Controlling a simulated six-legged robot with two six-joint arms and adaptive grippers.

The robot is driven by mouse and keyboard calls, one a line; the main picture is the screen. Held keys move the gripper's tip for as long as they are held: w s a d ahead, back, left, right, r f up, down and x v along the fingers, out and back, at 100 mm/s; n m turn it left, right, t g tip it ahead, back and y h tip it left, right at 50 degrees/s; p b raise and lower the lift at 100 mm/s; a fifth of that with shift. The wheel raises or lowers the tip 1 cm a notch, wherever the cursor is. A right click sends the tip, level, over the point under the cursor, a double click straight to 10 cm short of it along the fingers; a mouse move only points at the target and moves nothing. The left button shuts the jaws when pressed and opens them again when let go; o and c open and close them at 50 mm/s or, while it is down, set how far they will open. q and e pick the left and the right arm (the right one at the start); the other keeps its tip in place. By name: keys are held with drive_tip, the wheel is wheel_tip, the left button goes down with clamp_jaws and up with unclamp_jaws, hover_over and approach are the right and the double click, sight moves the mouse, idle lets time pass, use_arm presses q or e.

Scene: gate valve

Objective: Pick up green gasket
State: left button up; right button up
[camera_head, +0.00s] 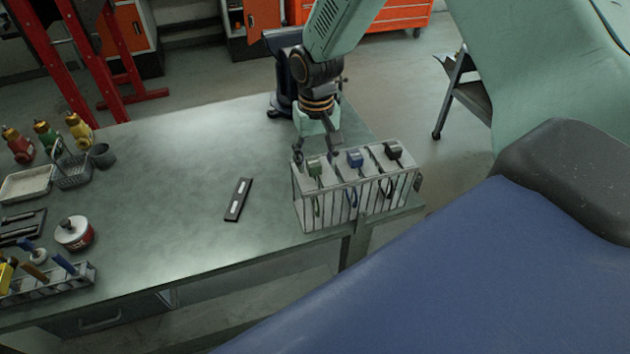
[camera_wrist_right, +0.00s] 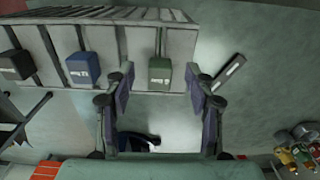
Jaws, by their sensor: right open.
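The green gasket (camera_head: 315,168) hangs in the leftmost slot of a wire rack (camera_head: 325,221) at the table's right end. Its green block is on top and a thin green loop hangs below. The block also shows in the right wrist view (camera_wrist_right: 160,74). My right gripper (camera_head: 316,152) is open above the rack, just behind the block. In the right wrist view its fingers (camera_wrist_right: 160,85) stand on either side of the block, with gaps showing at both sides. How far above the block they are is unclear. My left gripper is not in view.
A blue gasket (camera_head: 354,159) and a black one (camera_head: 392,150) hang in the same rack. A dark flat bar (camera_head: 238,199) lies left of it. Valves, trays and a red-and-white can (camera_head: 74,233) stand at the table's left.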

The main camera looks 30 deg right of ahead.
drive_tip(key=shift+d+f, duration=0.25)
drive_tip(key=shift+f, duration=0.75)
drive_tip(key=shift+a+r, duration=0.1)
drive_tip(key=shift+a, duration=0.2)
drive_tip(key=shift+c, duration=0.8)
drive_tip(key=shift+d, duration=0.25)
drive_tip(key=c, duration=0.6)
drive_tip(key=shift+a, duration=0.2)
clamp_jaws()
